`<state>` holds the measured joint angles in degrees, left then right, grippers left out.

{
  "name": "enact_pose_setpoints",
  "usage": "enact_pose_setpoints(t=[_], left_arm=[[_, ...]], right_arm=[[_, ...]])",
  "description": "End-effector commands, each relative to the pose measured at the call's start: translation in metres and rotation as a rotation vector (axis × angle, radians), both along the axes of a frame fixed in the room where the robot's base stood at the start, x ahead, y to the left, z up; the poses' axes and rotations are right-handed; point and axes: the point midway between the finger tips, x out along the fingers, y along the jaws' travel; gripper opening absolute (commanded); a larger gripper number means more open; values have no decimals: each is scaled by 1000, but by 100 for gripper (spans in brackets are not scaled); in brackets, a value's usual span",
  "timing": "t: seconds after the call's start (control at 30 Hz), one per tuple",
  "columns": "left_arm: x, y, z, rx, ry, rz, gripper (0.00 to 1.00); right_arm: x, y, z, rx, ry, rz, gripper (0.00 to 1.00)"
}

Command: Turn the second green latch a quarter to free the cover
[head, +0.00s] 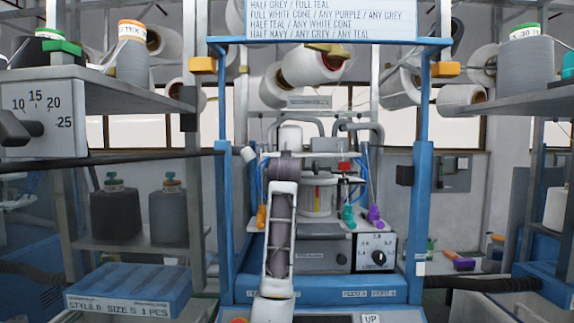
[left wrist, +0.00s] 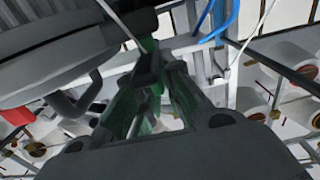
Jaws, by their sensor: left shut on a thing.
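In the head view, my arm rises in front of the machine (head: 320,257) and hides the gripper and the latch. My right gripper is in neither view.
Orange (head: 261,216), teal (head: 348,216) and purple (head: 375,216) handles hang at the machine's front, near a dial (head: 378,257). Blue posts (head: 418,160) flank it. Shelves with yarn cones (head: 132,60) stand left and right. Blue tubes (left wrist: 217,25) pass near the gripper.

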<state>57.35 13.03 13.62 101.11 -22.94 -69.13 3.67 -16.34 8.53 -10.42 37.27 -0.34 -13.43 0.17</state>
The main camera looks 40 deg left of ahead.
Motion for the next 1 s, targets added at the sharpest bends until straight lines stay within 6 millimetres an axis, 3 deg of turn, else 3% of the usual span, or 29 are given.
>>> enact_pose_setpoints(t=[0.33, 0.37, 0.53, 0.73, 1.0], left_arm=[[0, 0, -1, 0, 3, -9, 0], [1, 0, -1, 0, 3, -9, 12], [0, 0, -1, -1, 2, -8, 31], [0, 0, 0, 0, 1, -8, 31], [-3, -3, 0, 1, 0, -7, 31]], right_arm=[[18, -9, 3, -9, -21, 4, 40], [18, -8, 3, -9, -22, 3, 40], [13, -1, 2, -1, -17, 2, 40], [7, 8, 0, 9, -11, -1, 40], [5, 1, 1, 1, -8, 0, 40]])
